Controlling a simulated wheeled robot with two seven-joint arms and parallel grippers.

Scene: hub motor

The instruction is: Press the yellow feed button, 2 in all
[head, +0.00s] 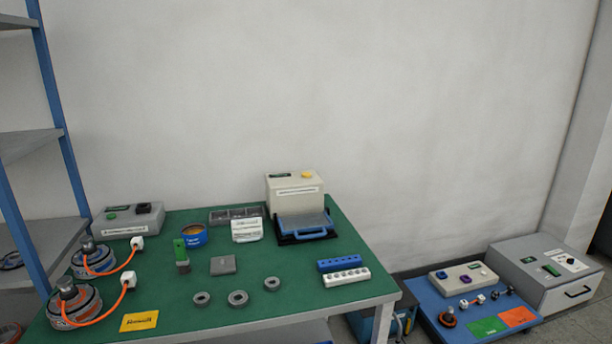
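The yellow feed button (307,175) is on the top right of a cream box-shaped feeder (293,194) at the back of the green table. A green label sits beside the button on the same top face. A blue tray (303,227) in a dark holder is at the front of the feeder. Nothing covers the button in this view. Neither of my grippers is in the head view.
On the green table (200,330) are two hub motors with orange cables (75,304), a grey control box (133,221), a blue tin (193,236), several grey rings (238,298) and blue and white blocks (345,277). Shelving stands left; a lower blue table (430,303) stands right.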

